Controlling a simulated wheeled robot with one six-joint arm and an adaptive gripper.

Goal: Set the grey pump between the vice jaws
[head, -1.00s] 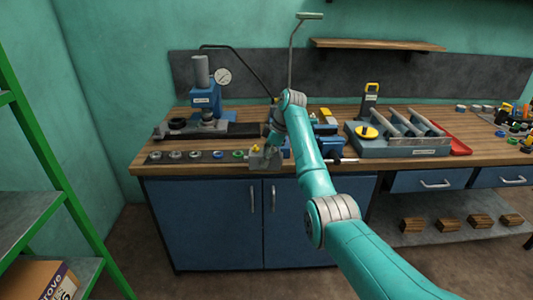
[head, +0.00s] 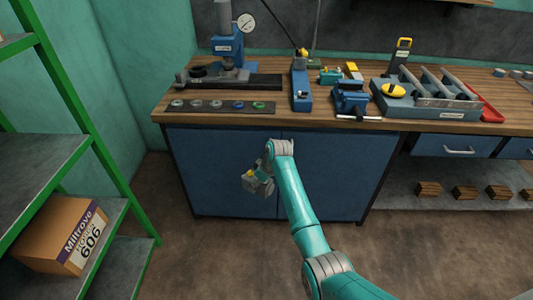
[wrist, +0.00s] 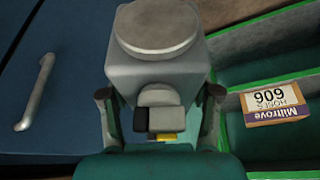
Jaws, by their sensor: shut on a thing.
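The grey pump (head: 258,184) hangs in front of the workbench's blue doors, below the bench top. A small yellow part shows on it. My gripper (head: 262,170) is shut on it. In the wrist view the pump (wrist: 160,62) fills the middle, its round grey cap toward the top, with a finger of my gripper (wrist: 160,95) on each side. The blue vice (head: 351,98) stands at the bench's front edge, up and to the right of the pump, its bar handle toward me. The gap between its jaws is too small to make out.
A blue press with a gauge (head: 228,45), a strip of rings (head: 218,106) and a blue upright tool (head: 300,85) stand left of the vice. A grey-blue rack (head: 428,100) is to its right. Green shelving (head: 85,150) with a cardboard box (head: 70,235) is at left.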

